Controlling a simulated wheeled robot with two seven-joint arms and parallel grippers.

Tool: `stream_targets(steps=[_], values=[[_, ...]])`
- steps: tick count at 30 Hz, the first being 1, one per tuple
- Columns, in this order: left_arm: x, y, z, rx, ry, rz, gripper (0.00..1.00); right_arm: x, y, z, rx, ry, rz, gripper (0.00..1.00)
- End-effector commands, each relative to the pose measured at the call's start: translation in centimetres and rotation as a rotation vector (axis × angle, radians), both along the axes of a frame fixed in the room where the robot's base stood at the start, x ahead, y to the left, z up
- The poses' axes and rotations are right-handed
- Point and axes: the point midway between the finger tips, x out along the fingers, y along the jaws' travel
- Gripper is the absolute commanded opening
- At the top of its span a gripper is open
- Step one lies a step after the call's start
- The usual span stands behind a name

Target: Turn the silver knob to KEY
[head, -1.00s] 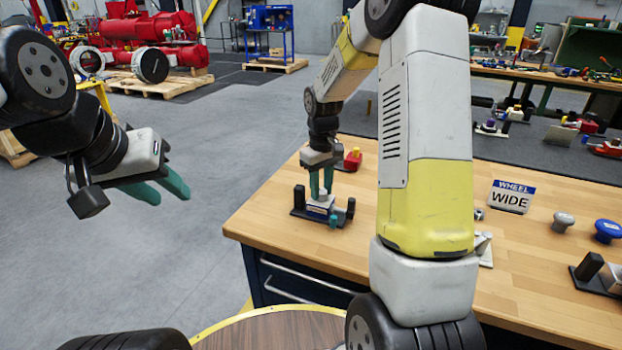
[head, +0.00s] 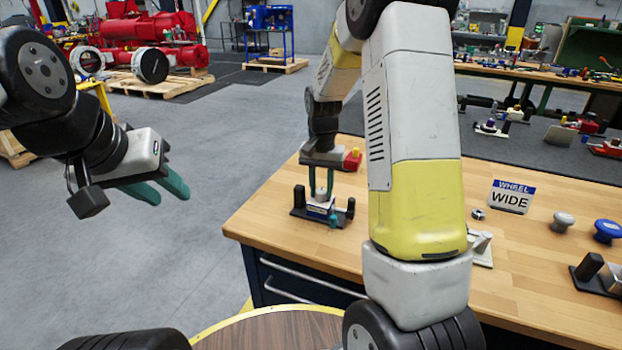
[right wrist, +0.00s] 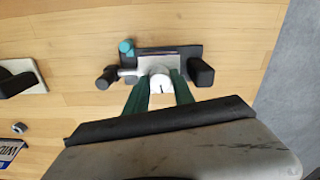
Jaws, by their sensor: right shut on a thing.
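The silver knob (head: 321,196) sits on a small valve fixture near the left end of the wooden bench. In the right wrist view the knob (right wrist: 160,80) shows a short dark mark on its top. My right gripper (head: 321,190) points down from above with its green fingers on both sides of the knob, shut on it. The fixture's dark base (head: 303,213) carries black posts and a small teal part (head: 333,221). Its front label (head: 319,209) is too small to read, so KEY cannot be made out. My left gripper (head: 170,196) is open and empty, away from the bench.
A WHEEL WIDE sign (head: 511,197), a grey knob (head: 563,221) and a blue knob (head: 607,231) stand to the right. My right arm hides the bench middle.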

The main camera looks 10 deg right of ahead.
Motion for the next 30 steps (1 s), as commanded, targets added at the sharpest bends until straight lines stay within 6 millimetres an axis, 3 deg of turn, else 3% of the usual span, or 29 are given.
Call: stream_targets(steps=[10,27,28,30], values=[[0.00,0.00,0.00,0.000,0.000,0.000,0.36,-0.03,0.02,-0.05,0.000,0.001,-0.146,0.00],[0.00,0.00,0.00,0.000,0.000,0.000,0.36,-0.06,0.07,-0.07,0.001,0.002,-0.173,0.00],[0.00,0.00,0.00,0.000,0.000,0.000,0.36,-0.06,0.07,-0.07,0.001,0.002,-0.173,0.36],[0.00,0.00,0.00,0.000,0.000,0.000,0.36,-0.05,0.05,-0.06,0.001,0.002,-0.173,0.49]])
